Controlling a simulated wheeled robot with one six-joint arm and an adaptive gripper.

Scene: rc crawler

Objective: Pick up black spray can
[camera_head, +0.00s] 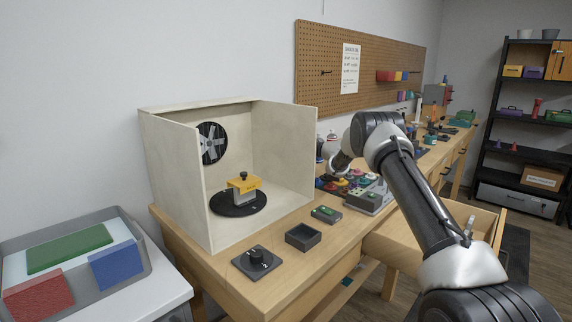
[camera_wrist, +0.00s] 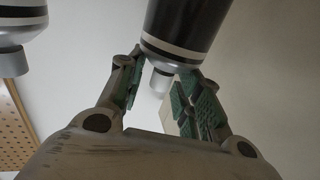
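A black spray can (camera_wrist: 183,25) with a white band and silver shoulder is at the top centre of the wrist view, cut off by the frame edge. Its small silver cap (camera_wrist: 160,80) shows between the two green-padded fingers of my gripper (camera_wrist: 163,65). Gaps show on both sides of the cap, so the gripper is open and not closed on it. The can's body appears just beyond the fingertips; whether a finger touches it I cannot tell. In the head view my arm reaches over the bench, and the can cannot be made out clearly.
A second can (camera_wrist: 22,28) with a silver cap stands at the wrist view's upper left. A spray booth (camera_head: 275,150) with a turntable is left of my arm. Small boxes (camera_head: 303,237) and colourful bench items (camera_head: 350,182) lie nearby. An open drawer (camera_head: 478,222) sticks out at right.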

